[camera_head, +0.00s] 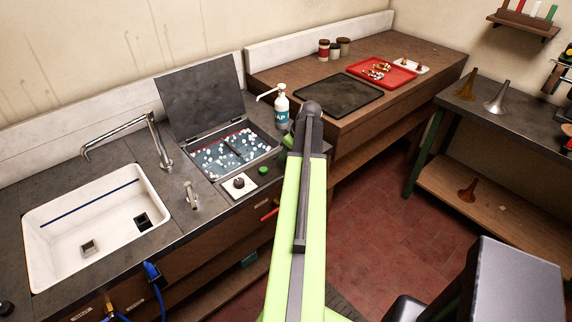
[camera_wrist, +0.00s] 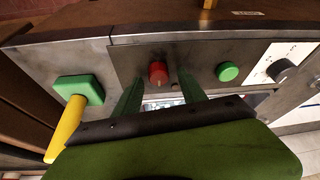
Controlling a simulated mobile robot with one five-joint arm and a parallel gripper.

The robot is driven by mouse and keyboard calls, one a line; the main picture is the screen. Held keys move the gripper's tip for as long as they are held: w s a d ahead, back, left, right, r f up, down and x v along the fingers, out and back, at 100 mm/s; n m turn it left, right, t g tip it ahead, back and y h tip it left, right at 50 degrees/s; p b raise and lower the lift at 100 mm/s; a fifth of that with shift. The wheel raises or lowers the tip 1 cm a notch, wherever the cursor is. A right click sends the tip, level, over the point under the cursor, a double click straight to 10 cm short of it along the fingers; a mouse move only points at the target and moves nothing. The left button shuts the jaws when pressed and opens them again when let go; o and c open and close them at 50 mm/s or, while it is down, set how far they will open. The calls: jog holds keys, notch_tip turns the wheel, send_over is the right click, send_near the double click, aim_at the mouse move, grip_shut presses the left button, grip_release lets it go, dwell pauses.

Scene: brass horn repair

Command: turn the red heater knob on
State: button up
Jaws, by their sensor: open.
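The red heater knob (camera_wrist: 158,73) shows in the wrist view on a grey metal panel. My gripper (camera_wrist: 161,84) is open, with its two green fingers spread on either side of the knob as seen in that view. The fingertips point toward the panel. I cannot tell whether they touch the knob or how deep they reach around it. In the head view the red knob and my fingers are hidden, with my green arm standing in front.
A green button (camera_wrist: 228,71) and a dark knob (camera_wrist: 282,70) sit right of the red knob. A green block with a yellow handle (camera_wrist: 65,130) is at left. The head view shows an open-lidded basin (camera_head: 232,150), a soap bottle (camera_head: 281,108) and a sink (camera_head: 100,225).

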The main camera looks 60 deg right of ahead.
grip_shut()
jog(key=shift+a, duration=0.5)
jog(key=shift+d, duration=0.35)
jog(key=m+h, duration=0.1)
jog(key=m, duration=0.3)
jog(key=shift+w, duration=0.1)
jog(key=m+h, duration=0.1)
jog(key=m, duration=0.1)
jog(key=m+g, duration=0.1)
jog(key=m, duration=0.1)
jog(key=shift+w+g+h, duration=0.1)
jog(key=shift+g+h, duration=0.2)
jog(key=shift+h, duration=0.1)
jog(key=m+g, duration=0.1)
jog(key=m, duration=0.4)
jog(key=shift+w+m+g+h, duration=0.15)
jog(key=shift+m+g+h, duration=0.25)
jog(key=shift+m+g, duration=0.8)
jog(key=shift+m, duration=1.2)
